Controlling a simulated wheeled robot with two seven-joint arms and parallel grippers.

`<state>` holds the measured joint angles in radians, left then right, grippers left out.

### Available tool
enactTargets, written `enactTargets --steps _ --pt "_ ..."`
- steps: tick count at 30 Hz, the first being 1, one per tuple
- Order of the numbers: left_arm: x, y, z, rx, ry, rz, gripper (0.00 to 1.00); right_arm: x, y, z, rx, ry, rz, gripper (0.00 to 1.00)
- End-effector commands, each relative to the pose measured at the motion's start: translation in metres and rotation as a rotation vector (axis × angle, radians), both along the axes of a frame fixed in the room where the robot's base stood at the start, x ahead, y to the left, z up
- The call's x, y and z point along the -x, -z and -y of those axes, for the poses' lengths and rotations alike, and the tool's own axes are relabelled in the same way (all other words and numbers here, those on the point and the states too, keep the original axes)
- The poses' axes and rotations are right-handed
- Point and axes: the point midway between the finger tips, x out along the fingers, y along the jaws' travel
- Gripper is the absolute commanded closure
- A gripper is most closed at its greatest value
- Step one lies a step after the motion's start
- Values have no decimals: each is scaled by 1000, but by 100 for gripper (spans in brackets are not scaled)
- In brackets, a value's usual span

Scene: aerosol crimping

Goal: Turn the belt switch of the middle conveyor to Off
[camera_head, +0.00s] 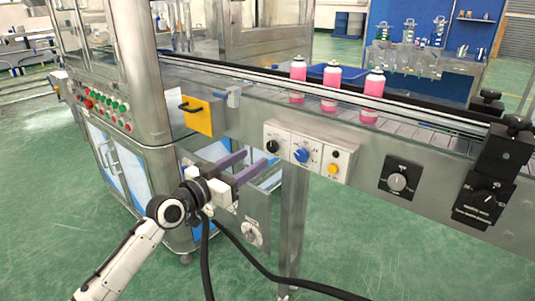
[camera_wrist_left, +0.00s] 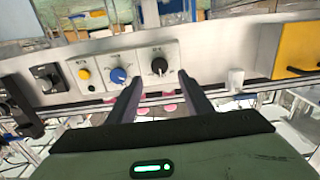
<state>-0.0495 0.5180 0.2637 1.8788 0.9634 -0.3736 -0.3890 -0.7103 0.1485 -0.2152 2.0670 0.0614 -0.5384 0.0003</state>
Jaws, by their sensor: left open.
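A control box on the conveyor's front rail carries a black rotary knob (camera_head: 272,147), a blue knob (camera_head: 301,155) and a yellow button (camera_head: 333,169). I cannot read which label marks the belt switch. My left gripper (camera_head: 254,158) is open and empty, its two purple fingers pointing at the box from the lower left, just short of the black knob. In the left wrist view the black knob (camera_wrist_left: 159,66) shows just beyond the gap between the fingertips (camera_wrist_left: 159,78). The blue knob (camera_wrist_left: 118,75) is beside it. My right gripper is not in view.
Several pink bottles (camera_head: 331,88) stand on the conveyor (camera_head: 410,120). A yellow plate with a black handle (camera_head: 196,114) is left of the box. Two more dial boxes, one with a grey knob (camera_head: 397,182), sit farther right. A metal leg (camera_head: 291,225) stands below.

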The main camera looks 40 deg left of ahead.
Motion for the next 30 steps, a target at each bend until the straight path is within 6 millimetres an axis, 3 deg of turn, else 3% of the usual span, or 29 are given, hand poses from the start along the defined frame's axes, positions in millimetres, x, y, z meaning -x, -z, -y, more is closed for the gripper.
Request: enactTargets --steps 6,12,25,26,30 --pt "-41 0 3 4 -1 1 54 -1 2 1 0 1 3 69" --pt "-67 1 6 2 0 -1 54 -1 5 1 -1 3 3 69" --pt "-78 1 7 0 0 -3 54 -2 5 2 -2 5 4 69" --pt "-78 1 7 0 0 -3 55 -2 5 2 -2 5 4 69" --pt "-78 1 7 0 0 -3 79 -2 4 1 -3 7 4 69"
